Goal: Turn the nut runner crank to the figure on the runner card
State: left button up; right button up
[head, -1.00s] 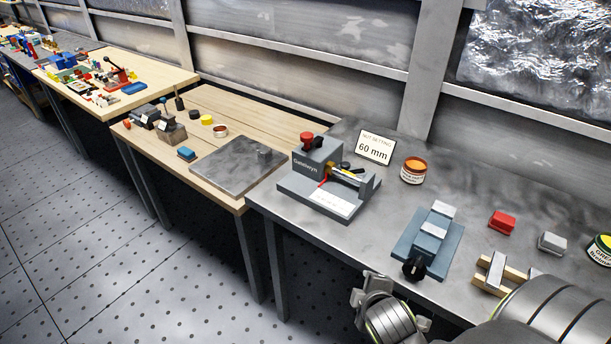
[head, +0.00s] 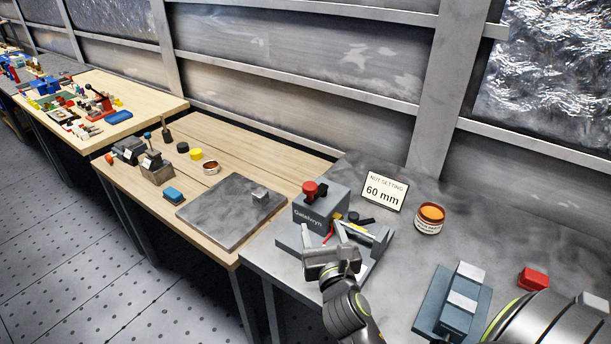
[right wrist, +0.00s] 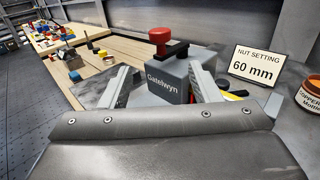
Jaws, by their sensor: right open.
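The nut runner is a grey block marked "Gatelwyn" (head: 311,217) on a grey base at the left of the metal bench. A red knob on a dark crank arm (head: 310,189) sits on its top. The crank also shows in the right wrist view (right wrist: 160,37). The runner card (head: 385,191) stands behind and reads "NUT SETTING 60 mm". My right gripper (head: 331,250) is open and empty, in front of the block and hiding part of its base. In the right wrist view its two fingers frame the block, with the crank beyond them. My left gripper is out of view.
An orange-topped tin (head: 430,217) stands right of the card. A blue-grey vise-like fixture (head: 452,300) and a red block (head: 533,278) lie farther right. A wooden bench (head: 265,151) with a grey plate (head: 231,209) adjoins on the left.

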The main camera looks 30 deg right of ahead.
aim_at(308, 184)
jog(key=p+x, duration=0.1)
jog(key=x, duration=1.4)
jog(key=shift+w+d+r, duration=0.1)
jog(key=shift+w+r, duration=0.1)
jog(key=shift+w+d, duration=0.2)
jog(key=shift+w, duration=0.25)
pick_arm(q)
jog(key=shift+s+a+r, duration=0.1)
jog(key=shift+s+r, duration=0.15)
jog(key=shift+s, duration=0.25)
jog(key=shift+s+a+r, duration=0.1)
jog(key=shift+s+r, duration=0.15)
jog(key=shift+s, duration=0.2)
pick_arm(e)
jog(key=shift+c, duration=0.4)
grip_shut()
